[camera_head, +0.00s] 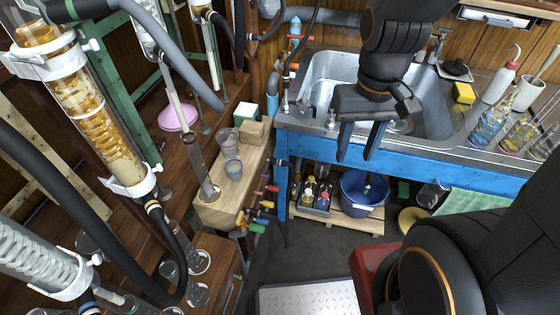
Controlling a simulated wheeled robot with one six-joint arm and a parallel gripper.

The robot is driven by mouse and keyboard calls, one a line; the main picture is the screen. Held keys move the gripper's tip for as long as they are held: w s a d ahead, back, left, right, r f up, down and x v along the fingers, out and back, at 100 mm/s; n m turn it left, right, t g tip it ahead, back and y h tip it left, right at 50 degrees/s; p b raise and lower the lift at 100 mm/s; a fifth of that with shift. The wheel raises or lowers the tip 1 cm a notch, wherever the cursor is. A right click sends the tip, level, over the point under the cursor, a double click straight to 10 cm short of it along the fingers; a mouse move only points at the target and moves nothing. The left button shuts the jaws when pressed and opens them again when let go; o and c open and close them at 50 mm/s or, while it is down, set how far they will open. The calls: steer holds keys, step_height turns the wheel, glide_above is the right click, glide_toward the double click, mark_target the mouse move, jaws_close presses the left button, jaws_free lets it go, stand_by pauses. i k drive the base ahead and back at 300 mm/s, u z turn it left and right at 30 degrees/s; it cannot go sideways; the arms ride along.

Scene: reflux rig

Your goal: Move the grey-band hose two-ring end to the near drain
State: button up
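My gripper (357,153) is open, with its two dark fingers apart and pointing down in front of the sink's near edge. No hose shows between the fingers. A thin dark hose (311,33) comes down behind the sink's left side, and its lower end is near the sink's left rim. A thick grey hose (178,60) hangs at the upper left. I cannot tell which hose has the grey band, and no two-ring end is clear. A small metal fitting (331,119) stands on the sink's front left rim; I cannot tell whether it is the near drain.
Glass condensers (88,115) and a black hose (75,215) fill the left. A wooden block with cups (233,168) stands left of the sink (330,75). A blue bucket (362,190) is below the sink. Bottles (488,125) crowd the right counter.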

mark_target(272, 161)
steer(key=u, duration=0.55)
steer(key=k, duration=1.25)
steer(key=z, duration=0.2)
steer(key=i, duration=0.6)
steer(key=z, duration=0.55)
steer(key=i, duration=1.05)
steer(key=u, duration=0.55)
